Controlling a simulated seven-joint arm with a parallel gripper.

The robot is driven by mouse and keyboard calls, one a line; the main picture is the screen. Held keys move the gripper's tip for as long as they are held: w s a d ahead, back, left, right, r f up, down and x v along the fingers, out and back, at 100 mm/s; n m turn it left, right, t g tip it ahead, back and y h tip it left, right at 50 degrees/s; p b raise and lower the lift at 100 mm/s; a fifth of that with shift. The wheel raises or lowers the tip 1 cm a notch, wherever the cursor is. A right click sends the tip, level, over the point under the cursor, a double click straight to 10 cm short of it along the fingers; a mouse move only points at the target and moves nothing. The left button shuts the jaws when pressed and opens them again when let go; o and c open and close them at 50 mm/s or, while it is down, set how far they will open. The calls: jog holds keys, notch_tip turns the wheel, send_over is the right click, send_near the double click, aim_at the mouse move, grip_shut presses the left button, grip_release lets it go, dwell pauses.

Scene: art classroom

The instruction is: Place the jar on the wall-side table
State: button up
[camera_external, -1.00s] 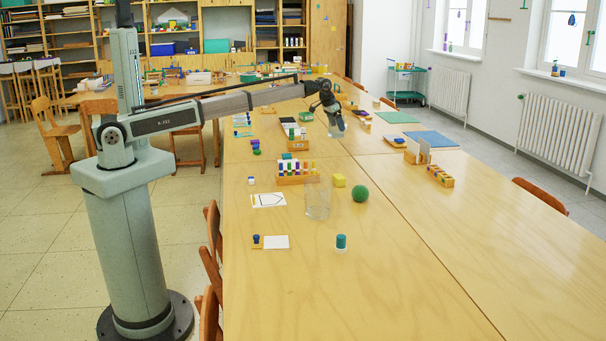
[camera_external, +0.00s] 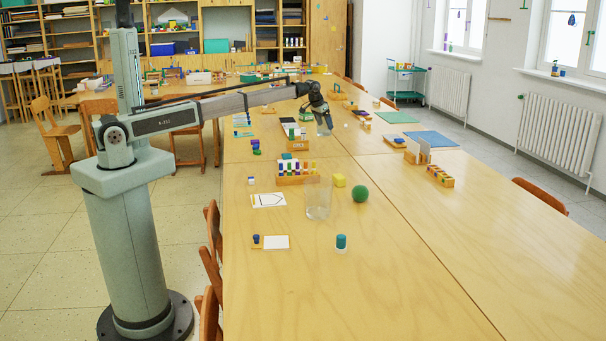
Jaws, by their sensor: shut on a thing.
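My gripper (camera_external: 323,122) is over the far part of the long light-wood table and is shut on a small, pale, see-through thing (camera_external: 325,130). It looks like the jar, but it is small and partly hidden by the fingers. I cannot tell whether its bottom touches the table. A clear glass container (camera_external: 318,203) stands upright nearer on the same table, apart from my gripper. The table half on the window-wall side (camera_external: 490,225) lies to the right of a long seam, and its near part is bare.
Wooden holders (camera_external: 418,153) and a blue mat (camera_external: 431,139) lie on the window side. Several small items surround my gripper.

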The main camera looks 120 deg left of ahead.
aim_at(318, 119)
jog(key=shift+f, duration=3.65)
jog(key=shift+f, duration=0.2)
jog(key=o, duration=1)
jog(key=shift+r, duration=0.1)
jog(key=v, duration=1.2)
jog(key=shift+s+d, duration=0.1)
